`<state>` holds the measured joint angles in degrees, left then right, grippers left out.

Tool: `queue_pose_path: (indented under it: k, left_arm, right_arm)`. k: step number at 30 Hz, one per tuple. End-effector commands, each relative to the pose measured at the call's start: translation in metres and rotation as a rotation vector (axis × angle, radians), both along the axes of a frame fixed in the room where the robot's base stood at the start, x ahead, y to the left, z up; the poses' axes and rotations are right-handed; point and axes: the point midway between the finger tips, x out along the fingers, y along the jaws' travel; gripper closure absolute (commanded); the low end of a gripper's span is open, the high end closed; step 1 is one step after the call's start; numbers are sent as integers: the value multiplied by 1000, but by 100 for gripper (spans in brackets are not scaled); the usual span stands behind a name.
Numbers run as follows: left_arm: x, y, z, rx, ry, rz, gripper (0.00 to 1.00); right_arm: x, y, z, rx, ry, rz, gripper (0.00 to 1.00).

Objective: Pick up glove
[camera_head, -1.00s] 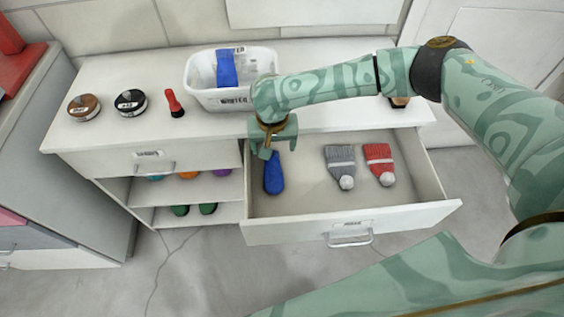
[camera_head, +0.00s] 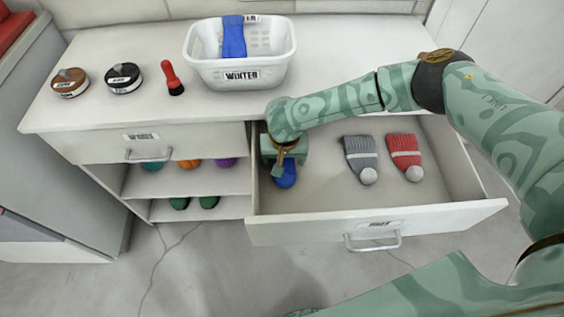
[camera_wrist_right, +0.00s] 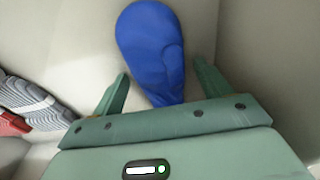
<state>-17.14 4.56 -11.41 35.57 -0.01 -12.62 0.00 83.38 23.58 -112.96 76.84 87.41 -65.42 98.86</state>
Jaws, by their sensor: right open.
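A blue glove (camera_head: 285,177) lies in the left part of the open drawer (camera_head: 330,190), partly hidden under my right gripper (camera_head: 284,174). In the right wrist view the glove (camera_wrist_right: 152,45) lies on the drawer floor, its narrow end reaching between the fingers of my right gripper (camera_wrist_right: 160,92). The fingers are open, one on each side of that end, and do not look shut on it. Whether they touch the glove I cannot tell. My left gripper is not in view.
A grey beanie (camera_head: 360,157) and a red beanie (camera_head: 405,155) lie in the drawer's right part. A white basket labelled WINTER (camera_head: 240,62) holds a blue cloth item (camera_head: 233,38). Two round tins (camera_head: 123,78) and a red brush-like object (camera_head: 171,78) stand on the counter left.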

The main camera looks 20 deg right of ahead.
Motion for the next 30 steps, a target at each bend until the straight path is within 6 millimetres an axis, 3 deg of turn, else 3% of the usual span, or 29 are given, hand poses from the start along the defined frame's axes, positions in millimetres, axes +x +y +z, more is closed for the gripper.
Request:
queue_pose_path:
  k: [5, 11, 21, 26, 30]
  left_arm:
    - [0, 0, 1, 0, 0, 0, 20]
    - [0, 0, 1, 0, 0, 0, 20]
    - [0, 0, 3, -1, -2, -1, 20]
    - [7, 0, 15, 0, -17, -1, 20]
    - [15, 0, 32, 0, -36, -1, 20]
  right_arm:
    - [1, 0, 2, 1, -3, 0, 24]
    - [1, 0, 2, 1, -3, 0, 72]
    - [0, -1, 5, 1, -3, 0, 72]
    - [-6, -10, 20, 0, -6, -2, 72]
    - [-20, -29, 36, 1, -6, -3, 72]
